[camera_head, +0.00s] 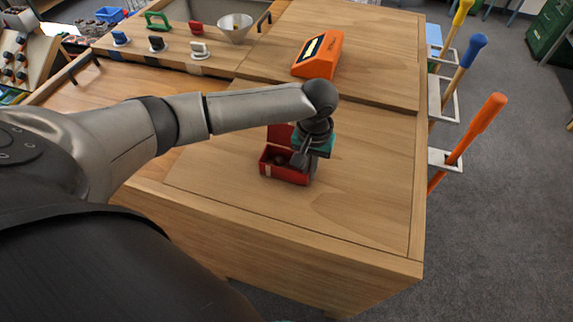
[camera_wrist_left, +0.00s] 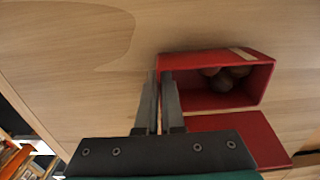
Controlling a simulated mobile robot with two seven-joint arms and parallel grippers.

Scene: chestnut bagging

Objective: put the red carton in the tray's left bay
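The red carton (camera_head: 285,176) stands upright on the wooden worktop (camera_head: 350,200) with its lid folded open. It also shows in the left wrist view (camera_wrist_left: 262,88), with several brown chestnuts (camera_wrist_left: 226,78) inside. My left gripper (camera_head: 302,160) reaches down at the carton's right side in the head view. In the left wrist view its two fingers (camera_wrist_left: 159,85) are close together at one end wall of the carton and look shut on that wall. The fingertips partly hide the wall. My right gripper is not in view. I see no tray with bays.
An orange device (camera_head: 318,55) with a display stands behind on the raised board. Long-handled tools (camera_head: 478,125) hang at the worktop's right edge. The worktop right of the carton is clear.

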